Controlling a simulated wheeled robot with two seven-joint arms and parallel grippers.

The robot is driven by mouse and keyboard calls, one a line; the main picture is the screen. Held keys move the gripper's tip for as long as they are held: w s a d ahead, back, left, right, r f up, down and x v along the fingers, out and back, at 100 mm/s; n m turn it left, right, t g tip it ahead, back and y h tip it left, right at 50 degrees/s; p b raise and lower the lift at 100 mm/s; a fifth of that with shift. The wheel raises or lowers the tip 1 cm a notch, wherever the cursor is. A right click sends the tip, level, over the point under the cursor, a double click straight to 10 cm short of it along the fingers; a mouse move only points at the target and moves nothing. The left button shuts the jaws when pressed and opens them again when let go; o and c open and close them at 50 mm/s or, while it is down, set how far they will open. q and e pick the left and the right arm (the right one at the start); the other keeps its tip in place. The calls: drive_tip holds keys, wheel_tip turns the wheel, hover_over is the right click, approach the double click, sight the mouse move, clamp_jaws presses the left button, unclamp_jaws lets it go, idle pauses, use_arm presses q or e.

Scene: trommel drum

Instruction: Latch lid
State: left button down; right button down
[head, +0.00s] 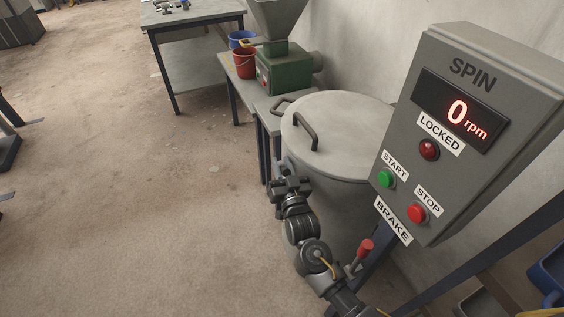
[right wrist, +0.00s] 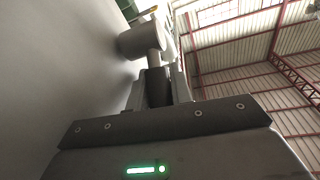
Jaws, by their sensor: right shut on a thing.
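The grey drum (head: 340,200) stands right of centre with its round lid (head: 345,115) lying on top. The lid has a dark bar handle (head: 304,133). My right gripper (head: 287,182) is at the drum's left side, below the lid rim. In the right wrist view, my right gripper (right wrist: 157,92) is shut on a dark latch handle (right wrist: 157,80), with a grey cylinder (right wrist: 140,41) beyond it, close to the drum wall. The gripper mostly hides the latch in the head view. I cannot tell whether the latch is engaged. My left gripper is not in view.
The SPIN panel (head: 475,130) reads 0 rpm; its LOCKED lamp (head: 429,150) looks dark red. A red-knobbed lever (head: 364,248) stands by the BRAKE label. A bench with a green machine (head: 283,70) and red bucket (head: 245,64) is behind.

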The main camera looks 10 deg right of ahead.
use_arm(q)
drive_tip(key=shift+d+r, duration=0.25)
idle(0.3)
